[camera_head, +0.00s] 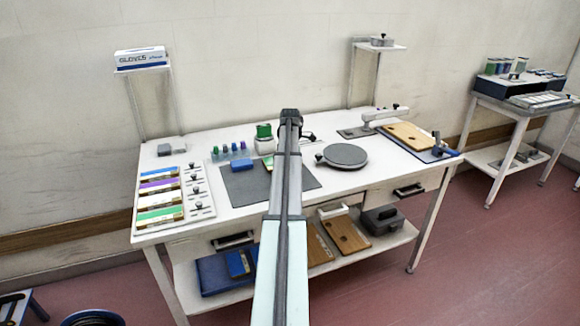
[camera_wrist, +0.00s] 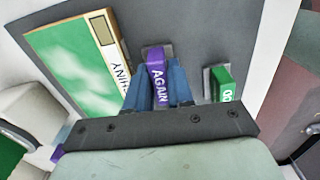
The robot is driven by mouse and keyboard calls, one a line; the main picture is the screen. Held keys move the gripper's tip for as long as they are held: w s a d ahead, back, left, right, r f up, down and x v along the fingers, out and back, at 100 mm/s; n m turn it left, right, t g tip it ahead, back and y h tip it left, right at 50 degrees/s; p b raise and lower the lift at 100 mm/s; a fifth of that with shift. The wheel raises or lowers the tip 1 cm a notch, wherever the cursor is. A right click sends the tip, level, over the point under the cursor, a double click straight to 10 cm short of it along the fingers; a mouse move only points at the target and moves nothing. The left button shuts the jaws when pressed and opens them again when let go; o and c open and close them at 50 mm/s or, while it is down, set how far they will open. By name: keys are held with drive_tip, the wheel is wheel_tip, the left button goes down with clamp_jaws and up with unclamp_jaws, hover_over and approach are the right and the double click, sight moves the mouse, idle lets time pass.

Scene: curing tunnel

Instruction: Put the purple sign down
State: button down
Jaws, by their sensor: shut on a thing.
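The purple sign (camera_wrist: 156,70) shows in the wrist view with white letters reading "AGAIN". My gripper (camera_wrist: 160,88) is shut on it, with a blue finger on each side. A grey plate shows at the sign's far end. I cannot tell whether the sign touches the dark grey surface (camera_wrist: 210,30) beneath. In the head view my own arm reaches away over the white table (camera_head: 215,215); the gripper and held sign cannot be made out there.
In the wrist view a green sign (camera_wrist: 222,84) stands right of the purple one, on a grey base. A green-and-white board (camera_wrist: 75,65) marked "SHINY" lies left. In the head view a round grey plate (camera_head: 345,156) stands right of my arm.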

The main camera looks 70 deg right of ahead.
drive_tip(key=shift+f, duration=0.1)
drive_tip(key=c, duration=1)
unclamp_jaws()
wheel_tip(320, 180, up, 12)
